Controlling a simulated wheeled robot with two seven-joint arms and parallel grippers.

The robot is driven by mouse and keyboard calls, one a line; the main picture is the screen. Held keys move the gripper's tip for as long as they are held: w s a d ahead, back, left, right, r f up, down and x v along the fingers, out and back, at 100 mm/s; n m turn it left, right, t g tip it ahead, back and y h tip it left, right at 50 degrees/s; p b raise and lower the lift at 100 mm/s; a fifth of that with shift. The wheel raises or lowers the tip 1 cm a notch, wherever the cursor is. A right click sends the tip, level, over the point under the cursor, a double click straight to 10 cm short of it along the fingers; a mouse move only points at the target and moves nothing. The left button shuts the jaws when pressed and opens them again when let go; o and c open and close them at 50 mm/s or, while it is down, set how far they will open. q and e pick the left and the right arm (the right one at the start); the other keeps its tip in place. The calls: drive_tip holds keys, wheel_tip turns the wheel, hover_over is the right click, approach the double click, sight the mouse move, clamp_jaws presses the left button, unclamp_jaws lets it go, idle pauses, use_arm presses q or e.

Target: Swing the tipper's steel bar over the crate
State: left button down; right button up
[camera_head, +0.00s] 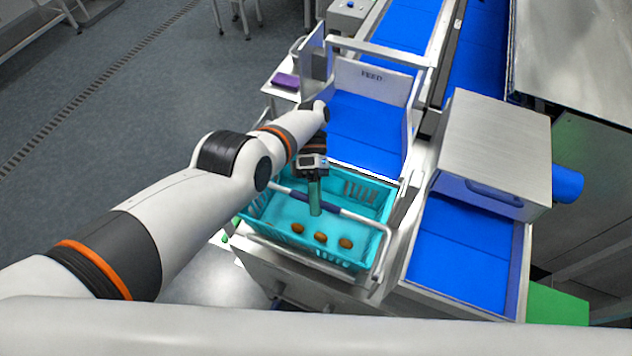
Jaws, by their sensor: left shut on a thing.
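The teal crate (256,227) sits on the tipper, with three brown dates (320,237) on its floor near the front side. The tipper's steel bar (362,219) spans across above the crate from its left side to its right side, with a dark purple grip sleeve (329,208) in the middle. My left gripper (315,211) points down over the crate and is shut on the bar at this sleeve. The fingers hide a part of the sleeve. My right gripper is not in view.
A blue feed chute with a white FEED panel (372,79) stands behind the crate. A steel-topped box (497,140) and a blue belt (462,262) are to the right. A purple item (286,80) lies on a small side surface. Open floor is at left.

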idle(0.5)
use_arm(q)
drive_tip(key=c, duration=1.5)
unclamp_jaws()
drive_tip(key=shift+f, duration=0.15)
drive_tip(key=shift+o, duration=0.2)
drive_tip(key=shift+w, duration=0.1)
